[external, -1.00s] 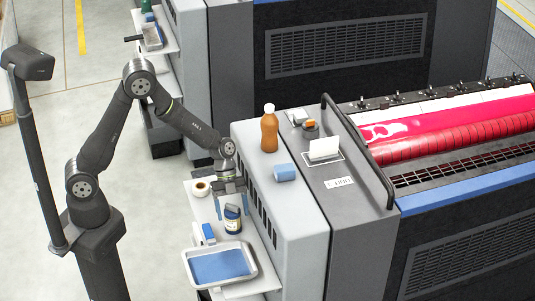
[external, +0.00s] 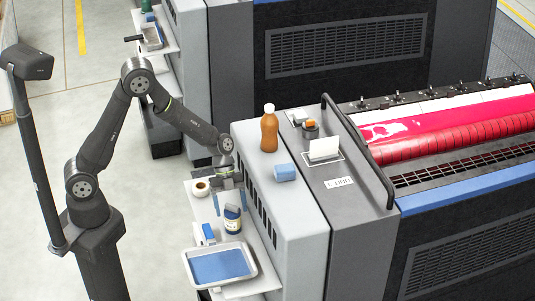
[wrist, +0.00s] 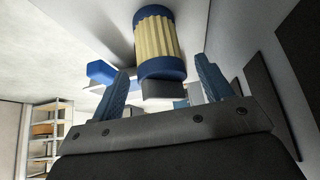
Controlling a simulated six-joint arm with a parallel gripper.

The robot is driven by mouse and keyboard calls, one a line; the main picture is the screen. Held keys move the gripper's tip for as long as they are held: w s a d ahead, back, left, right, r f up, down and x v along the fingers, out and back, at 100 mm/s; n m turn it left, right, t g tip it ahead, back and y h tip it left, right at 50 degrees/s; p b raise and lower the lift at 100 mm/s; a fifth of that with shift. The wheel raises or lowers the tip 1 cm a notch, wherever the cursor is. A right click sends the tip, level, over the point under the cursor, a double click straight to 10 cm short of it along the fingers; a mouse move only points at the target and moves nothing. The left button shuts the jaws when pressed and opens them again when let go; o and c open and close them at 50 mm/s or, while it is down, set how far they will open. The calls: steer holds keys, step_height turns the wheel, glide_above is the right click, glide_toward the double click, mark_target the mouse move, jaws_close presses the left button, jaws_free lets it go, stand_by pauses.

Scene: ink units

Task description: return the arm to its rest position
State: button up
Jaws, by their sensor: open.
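My gripper (external: 229,201) hangs over the shelf beside the press, its blue fingers pointing down and spread apart with nothing between them. A dark-blue-topped can with a pale label (external: 232,222) stands upright on the shelf just below and slightly right of the fingers. In the wrist view my gripper (wrist: 163,85) shows two separate blue fingers. Beyond them is a blue-banded container with a ribbed cream middle (wrist: 155,42). My arm is bent, reaching right from its base column.
The shelf holds a tape roll (external: 201,188), a blue-and-white box (external: 206,234) and a metal tray with a blue bottom (external: 219,265). The grey cabinet (external: 300,210) rises close on the right, with a brown bottle (external: 269,131) on top. Open floor lies left.

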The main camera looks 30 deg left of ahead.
mark_target(233, 212)
steer(key=v, duration=0.9)
steer(key=x, duration=1.2)
steer(key=shift+d, duration=0.1)
steer(key=r, duration=0.2)
steer(key=s+r, duration=0.1)
steer(key=r, duration=0.1)
steer(key=shift+r, duration=0.25)
steer(key=s+r, duration=0.7)
steer(key=s, duration=0.4)
step_height(233, 212, up, 27)
steer(key=w+d+r+n, duration=0.1)
steer(key=w+d, duration=0.2)
steer(key=d, duration=0.2)
steer(key=w+d+n+t+h, duration=0.1)
steer(key=w+d, duration=0.2)
steer(key=d, duration=0.3)
steer(key=shift+d+r+n, duration=0.25)
steer(key=shift+r+n, duration=0.05)
steer(key=shift+r, duration=0.05)
